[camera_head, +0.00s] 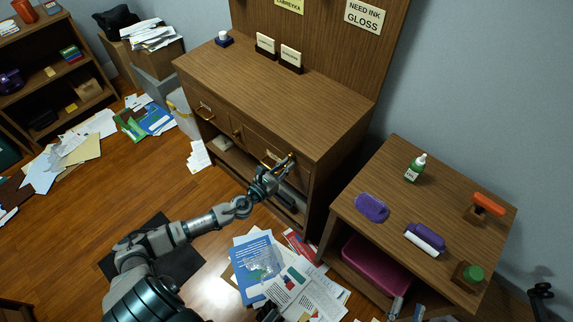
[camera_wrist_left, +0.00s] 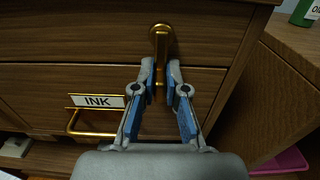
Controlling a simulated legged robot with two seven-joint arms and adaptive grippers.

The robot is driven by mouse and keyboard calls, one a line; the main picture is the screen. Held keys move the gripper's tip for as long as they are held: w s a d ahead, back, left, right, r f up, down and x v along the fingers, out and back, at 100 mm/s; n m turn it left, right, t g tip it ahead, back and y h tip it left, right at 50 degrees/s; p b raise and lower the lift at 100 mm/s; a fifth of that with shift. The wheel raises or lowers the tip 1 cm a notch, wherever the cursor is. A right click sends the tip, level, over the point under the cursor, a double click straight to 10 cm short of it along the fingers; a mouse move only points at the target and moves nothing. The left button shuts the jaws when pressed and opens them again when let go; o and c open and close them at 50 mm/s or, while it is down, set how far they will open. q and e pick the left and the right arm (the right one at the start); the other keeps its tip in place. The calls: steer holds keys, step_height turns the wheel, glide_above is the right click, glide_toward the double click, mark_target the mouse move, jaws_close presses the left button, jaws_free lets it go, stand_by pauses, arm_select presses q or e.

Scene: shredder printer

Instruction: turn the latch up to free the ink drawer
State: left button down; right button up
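The latch (camera_wrist_left: 160,60) is a brass bar on a round pivot at the wooden cabinet's front. In the left wrist view it points down across the seam above the ink drawer (camera_wrist_left: 195,88). The drawer has an INK label (camera_wrist_left: 96,101) and a brass handle (camera_wrist_left: 92,133). My left gripper (camera_wrist_left: 160,72) has its blue-padded fingers on either side of the latch bar, closed in on it. In the head view my left gripper (camera_head: 286,164) is at the cabinet front and hides part of the latch area. My right gripper (camera_head: 407,307) shows at the bottom edge, its fingertips apart and empty.
A side table (camera_head: 393,174) at the right holds a green bottle (camera_head: 415,168), a purple tool (camera_head: 372,208) and a roller (camera_head: 425,239). A pink bin (camera_head: 376,266) sits under it. Papers (camera_head: 300,287) litter the floor before the cabinet (camera_head: 290,90).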

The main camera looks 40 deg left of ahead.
arm_select(q)
steer(key=shift+d+r, duration=0.15)
steer(key=shift+r, duration=0.05)
